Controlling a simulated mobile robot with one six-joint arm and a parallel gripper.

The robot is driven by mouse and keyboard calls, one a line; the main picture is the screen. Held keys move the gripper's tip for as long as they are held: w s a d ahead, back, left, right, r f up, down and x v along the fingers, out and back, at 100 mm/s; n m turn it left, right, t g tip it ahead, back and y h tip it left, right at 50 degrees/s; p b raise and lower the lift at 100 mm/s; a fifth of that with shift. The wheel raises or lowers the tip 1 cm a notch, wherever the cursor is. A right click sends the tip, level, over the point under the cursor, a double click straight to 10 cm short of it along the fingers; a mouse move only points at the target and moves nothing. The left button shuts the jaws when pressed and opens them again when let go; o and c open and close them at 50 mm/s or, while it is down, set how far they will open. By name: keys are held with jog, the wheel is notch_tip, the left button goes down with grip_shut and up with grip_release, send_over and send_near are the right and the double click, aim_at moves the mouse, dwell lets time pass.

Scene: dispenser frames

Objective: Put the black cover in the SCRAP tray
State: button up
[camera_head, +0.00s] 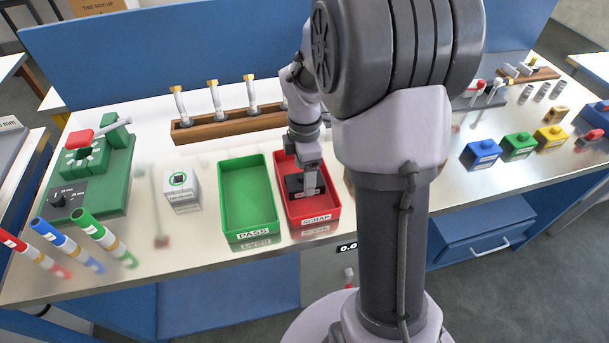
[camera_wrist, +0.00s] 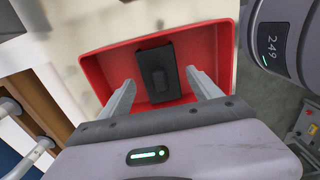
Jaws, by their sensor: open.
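The red SCRAP tray (camera_head: 317,219) stands on the bench just right of the green PASS tray (camera_head: 248,205). The black cover (camera_wrist: 158,75) lies inside the red tray, which fills much of the wrist view (camera_wrist: 103,65). My gripper (camera_wrist: 160,92) is open above the tray, with a finger on each side of the cover and gaps between them. In the head view my gripper (camera_head: 304,182) is over the red tray and partly hides the cover.
A wooden rack (camera_head: 232,124) with several upright gold-topped pieces stands behind the trays. A white box (camera_head: 181,190) and a green fixture (camera_head: 95,170) are to the left.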

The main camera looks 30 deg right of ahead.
jog(key=s+a+r+m+t+p, duration=0.1)
jog(key=s+a+r+m+p, duration=0.15)
jog(key=r, duration=0.55)
jog(key=s+a+r+m+t+p, duration=0.1)
jog(key=a+r+m, duration=0.25)
jog(key=r, duration=0.45)
jog(key=s+a+r+m+t+y, duration=0.1)
jog(key=s+a+r+m+t, duration=0.1)
jog(key=s+a+m, duration=0.3)
jog(key=s+a+r+m+t+y, duration=0.1)
jog(key=s+a+r+m, duration=0.1)
jog(key=s+a+m, duration=0.3)
jog(key=s+m, duration=0.3)
jog(key=shift+s+a+r+t, duration=0.15)
jog(key=shift+s+r+t, duration=0.1)
jog(key=shift+s+t, duration=0.15)
